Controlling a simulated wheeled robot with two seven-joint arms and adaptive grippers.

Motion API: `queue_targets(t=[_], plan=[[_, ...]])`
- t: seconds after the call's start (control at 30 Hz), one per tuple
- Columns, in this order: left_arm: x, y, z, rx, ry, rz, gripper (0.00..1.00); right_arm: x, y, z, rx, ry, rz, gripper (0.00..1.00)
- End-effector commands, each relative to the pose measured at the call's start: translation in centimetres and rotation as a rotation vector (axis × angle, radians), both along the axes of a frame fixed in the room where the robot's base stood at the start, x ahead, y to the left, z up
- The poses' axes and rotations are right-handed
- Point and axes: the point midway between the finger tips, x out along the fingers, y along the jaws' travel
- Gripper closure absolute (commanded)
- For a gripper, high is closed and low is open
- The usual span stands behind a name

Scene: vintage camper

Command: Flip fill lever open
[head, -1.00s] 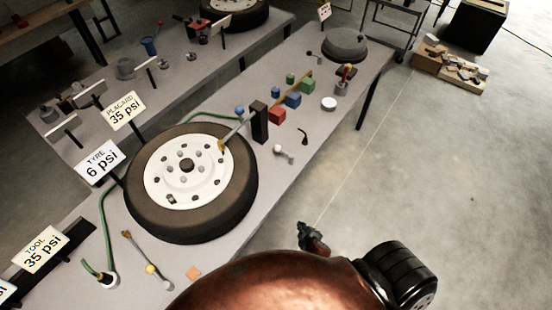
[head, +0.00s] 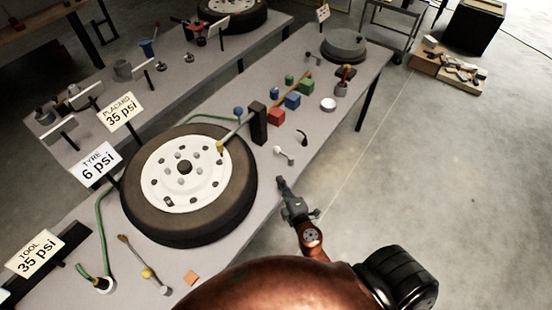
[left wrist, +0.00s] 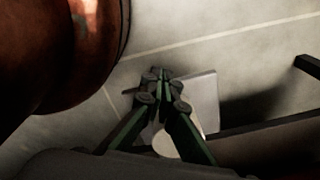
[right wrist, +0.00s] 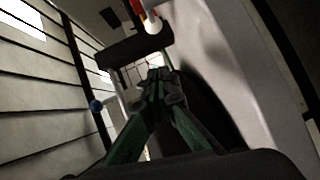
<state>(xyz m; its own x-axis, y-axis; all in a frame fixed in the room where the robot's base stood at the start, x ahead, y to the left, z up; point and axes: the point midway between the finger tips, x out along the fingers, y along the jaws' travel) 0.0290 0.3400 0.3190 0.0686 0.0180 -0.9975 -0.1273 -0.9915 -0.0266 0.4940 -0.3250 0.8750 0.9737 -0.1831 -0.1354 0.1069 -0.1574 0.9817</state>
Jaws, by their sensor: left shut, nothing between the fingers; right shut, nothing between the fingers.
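No part is labelled as the fill lever, so I cannot tell for certain which one it is. One candidate is the small white-knobbed lever (head: 284,156) on the bench, right of the tyre. Another is the rod with a yellow ball (head: 147,273) at the near end, by the green hose. My right gripper (head: 282,184) is shut and empty at the bench's right edge, below the white-knobbed lever and apart from it. It also shows shut in the right wrist view (right wrist: 157,82). My left gripper (left wrist: 160,76) is shut and empty, seen only in the left wrist view.
The tyre with a white wheel (head: 188,182) fills the bench's middle left. A black block (head: 258,123) stands at its right, with coloured cubes (head: 276,116) beyond. Signs (head: 96,163) line the far-left side.

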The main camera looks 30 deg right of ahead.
Motion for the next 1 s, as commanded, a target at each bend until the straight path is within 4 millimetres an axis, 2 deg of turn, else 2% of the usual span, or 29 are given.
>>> queue_targets(t=[0.17, 0.27, 0.73, 0.8, 1.0], plan=[[0.0, 0.0, 0.1, 0.000, 0.000, 0.000, 1.00, 0.3, -0.1, 0.0, 0.001, -0.001, 0.000, 1.00], [0.0, 0.0, 0.4, 0.000, -0.001, 0.000, 1.00, 1.3, -0.2, 0.0, 0.001, -0.001, 0.000, 1.00], [0.2, 0.0, 1.3, 0.000, -0.004, 0.000, 1.00, 10.2, -1.9, -1.3, 0.001, -0.002, 0.000, 1.00], [0.2, 0.0, 1.0, 0.000, -0.003, 0.000, 1.00, 10.6, -3.1, -1.7, -0.003, 0.000, -0.002, 1.00], [0.1, 0.0, 0.6, 0.000, -0.002, 0.000, 1.00, 11.7, -4.7, -2.1, 0.000, -0.001, -0.001, 1.00]])
